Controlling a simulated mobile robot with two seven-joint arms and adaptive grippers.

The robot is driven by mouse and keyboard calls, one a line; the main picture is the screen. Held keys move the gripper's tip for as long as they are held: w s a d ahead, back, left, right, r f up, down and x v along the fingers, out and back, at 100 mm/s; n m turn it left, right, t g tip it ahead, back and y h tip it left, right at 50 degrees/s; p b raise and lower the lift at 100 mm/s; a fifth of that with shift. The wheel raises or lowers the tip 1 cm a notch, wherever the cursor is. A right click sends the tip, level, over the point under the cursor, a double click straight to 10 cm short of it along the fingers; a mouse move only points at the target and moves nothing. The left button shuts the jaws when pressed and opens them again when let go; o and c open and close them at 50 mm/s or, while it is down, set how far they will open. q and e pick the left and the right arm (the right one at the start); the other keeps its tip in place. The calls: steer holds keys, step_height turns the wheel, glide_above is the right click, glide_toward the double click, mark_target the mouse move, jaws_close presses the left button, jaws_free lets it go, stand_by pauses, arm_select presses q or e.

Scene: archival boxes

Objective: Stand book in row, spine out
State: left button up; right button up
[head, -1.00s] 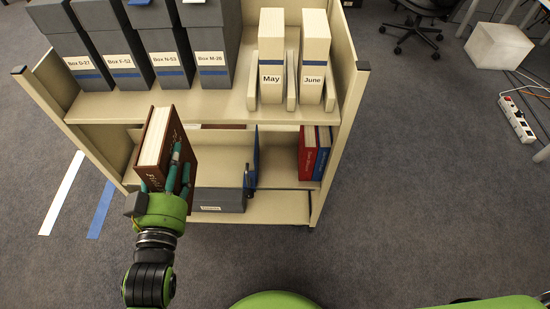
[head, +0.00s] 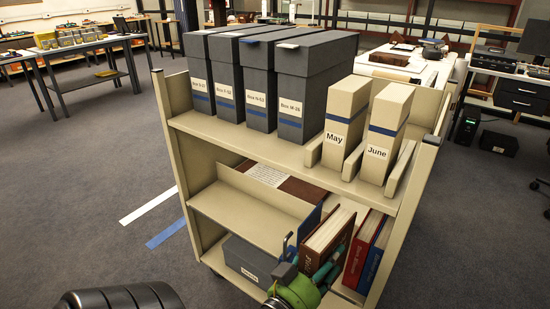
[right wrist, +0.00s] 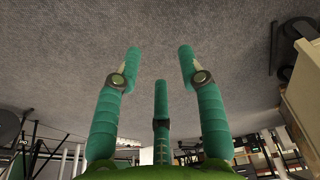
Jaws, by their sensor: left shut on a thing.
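A brown book (head: 327,232) is upright but tilted, at the front of the cart's lower shelf, left of the red book. Its pale page edges face up, and lettering shows on its near side. My left gripper (head: 308,279) is shut on it from the front, with green fingers along its right side. The red book (head: 361,248) and the blue book (head: 378,258) stand side by side on the lower shelf, lettered spines outward. Whether the brown book touches the shelf or the red book I cannot tell. My right gripper (right wrist: 160,72) is open and empty above the carpet.
The cream cart (head: 420,180) carries several grey boxes (head: 257,85) and the May (head: 345,120) and June (head: 387,130) files on top. Below, a cream panel (head: 250,213), a flat brown item (head: 268,175) and a grey box (head: 245,262) lie left of the books.

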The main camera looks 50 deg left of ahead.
arm_select(q)
steer(key=a+f+n+y+b, duration=0.1)
steer(key=a+f+b, duration=0.3)
steer(key=f+b, duration=0.4)
arm_select(e)
step_height(320, 180, up, 11)
steer(key=w+t+b, duration=0.1)
steer(key=w+b, duration=0.1)
arm_select(q)
steer(key=w+a+f, duration=0.2)
steer(key=w, duration=0.6)
steer(key=w+a+f+b, duration=0.1)
steer(key=w+a+f, duration=0.1)
steer(key=w, duration=0.7)
steer(key=shift+w, duration=0.2)
arm_select(e)
steer(key=w+a+r+t, duration=0.1)
steer(key=w+r+t, duration=0.1)
steer(key=w+t, duration=0.1)
steer(key=w+a+r+t+y, duration=0.1)
steer(key=w+a+r+t, duration=0.1)
steer(key=w, duration=0.4)
steer(key=shift+a+r+t, duration=0.2)
steer(key=shift+r+t, duration=0.15)
steer(key=shift+t, duration=0.05)
arm_select(q)
steer(key=shift+a, duration=0.1)
arm_select(e)
steer(key=shift+w, duration=0.1)
